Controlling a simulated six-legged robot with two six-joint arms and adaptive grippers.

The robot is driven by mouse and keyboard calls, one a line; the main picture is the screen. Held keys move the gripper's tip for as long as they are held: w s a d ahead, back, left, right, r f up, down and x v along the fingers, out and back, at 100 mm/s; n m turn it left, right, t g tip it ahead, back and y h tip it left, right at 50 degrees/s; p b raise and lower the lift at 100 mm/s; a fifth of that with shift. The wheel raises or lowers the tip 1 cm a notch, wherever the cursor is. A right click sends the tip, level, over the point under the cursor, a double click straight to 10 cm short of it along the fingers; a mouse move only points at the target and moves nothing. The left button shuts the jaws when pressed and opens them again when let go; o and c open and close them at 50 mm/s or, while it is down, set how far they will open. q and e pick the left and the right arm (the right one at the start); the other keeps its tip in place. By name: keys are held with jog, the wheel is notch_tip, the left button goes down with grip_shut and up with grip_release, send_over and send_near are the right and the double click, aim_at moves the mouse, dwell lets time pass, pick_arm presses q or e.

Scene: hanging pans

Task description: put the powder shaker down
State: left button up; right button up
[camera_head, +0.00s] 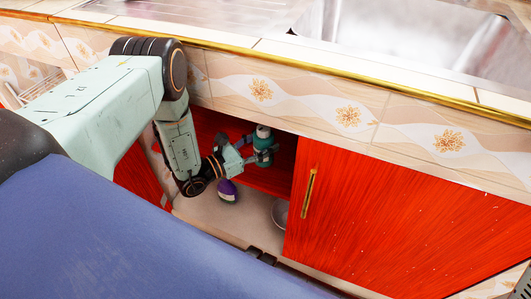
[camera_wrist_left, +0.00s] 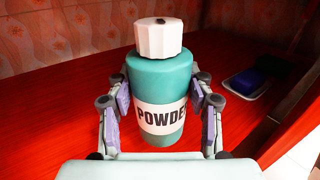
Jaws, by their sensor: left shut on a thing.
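The powder shaker (camera_wrist_left: 160,80) is a teal bottle with a white cap and a white label reading "POWDE". It stands upright between the fingers of my left gripper (camera_wrist_left: 160,105), which is shut on it. In the head view the shaker (camera_head: 264,145) is inside the open cabinet, at the red shelf (camera_head: 265,181), with my left gripper (camera_head: 252,150) reaching in from the left. In the wrist view the red shelf surface (camera_wrist_left: 60,118) spreads around it. My right gripper is not in view.
A blue sponge-like block (camera_wrist_left: 256,66) lies on a pale dish (camera_wrist_left: 247,88) to the right. A purple item (camera_head: 227,191) and a grey bowl (camera_head: 281,215) sit lower in the cabinet. A red door (camera_head: 390,210) bounds the opening on the right; the tiled counter is above.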

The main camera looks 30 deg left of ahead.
pick_arm(q)
notch_tip(320, 180, down, 4)
jog(key=shift+r+b, duration=0.2)
jog(key=shift+b, duration=0.6)
jog(key=shift+r, duration=0.1)
jog(key=o, duration=1.3)
jog(key=shift+c, duration=0.2)
